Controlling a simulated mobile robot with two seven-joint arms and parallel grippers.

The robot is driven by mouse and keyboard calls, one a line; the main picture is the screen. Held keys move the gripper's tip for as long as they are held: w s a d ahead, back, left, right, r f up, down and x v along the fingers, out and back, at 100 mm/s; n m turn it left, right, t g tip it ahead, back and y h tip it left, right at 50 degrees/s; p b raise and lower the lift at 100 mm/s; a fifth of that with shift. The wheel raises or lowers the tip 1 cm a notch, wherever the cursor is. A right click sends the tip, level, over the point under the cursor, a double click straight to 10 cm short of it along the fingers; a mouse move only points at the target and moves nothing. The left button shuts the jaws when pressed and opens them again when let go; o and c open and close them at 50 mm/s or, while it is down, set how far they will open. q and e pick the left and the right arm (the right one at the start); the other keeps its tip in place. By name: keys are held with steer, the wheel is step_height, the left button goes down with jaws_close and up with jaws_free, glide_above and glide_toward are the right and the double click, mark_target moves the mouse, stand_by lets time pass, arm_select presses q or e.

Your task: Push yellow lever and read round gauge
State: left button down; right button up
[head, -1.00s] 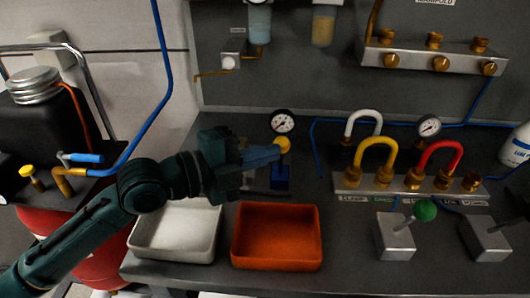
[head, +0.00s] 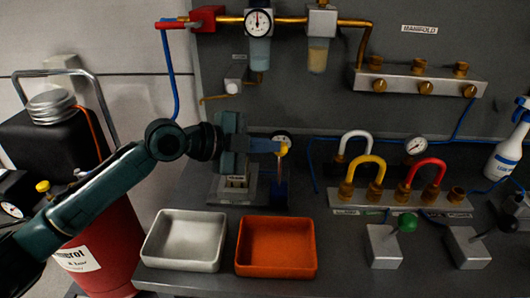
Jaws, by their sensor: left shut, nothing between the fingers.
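The yellow lever knob (head: 283,149) stands on a thin stem at the back of the bench. My left gripper (head: 270,146) comes in from the left, shut and empty, with its fingertips right beside the knob. I cannot tell for certain whether they touch. A small round gauge (head: 280,136) sits just behind the knob and is partly hidden by it and the fingers, so its reading cannot be made out. Other round gauges are one on the upper pipe (head: 258,22), its needle near straight up, and one behind the hoses (head: 415,146). My right gripper is not in view.
A white tray (head: 181,266) and an orange tray (head: 275,271) stand in front of the lever. Arched white (head: 355,136), yellow (head: 368,160) and red hoses (head: 425,163) stand to the right, near a green-knobbed lever (head: 407,222). A spray bottle (head: 505,155) stands far right.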

arm_select(q)
steer(key=w+n+g, duration=0.1)
steer(key=w+n+p, duration=0.1)
steer(key=w, duration=0.1)
steer(key=shift+w+g+y, duration=0.3)
steer(key=shift+g+y, duration=0.1)
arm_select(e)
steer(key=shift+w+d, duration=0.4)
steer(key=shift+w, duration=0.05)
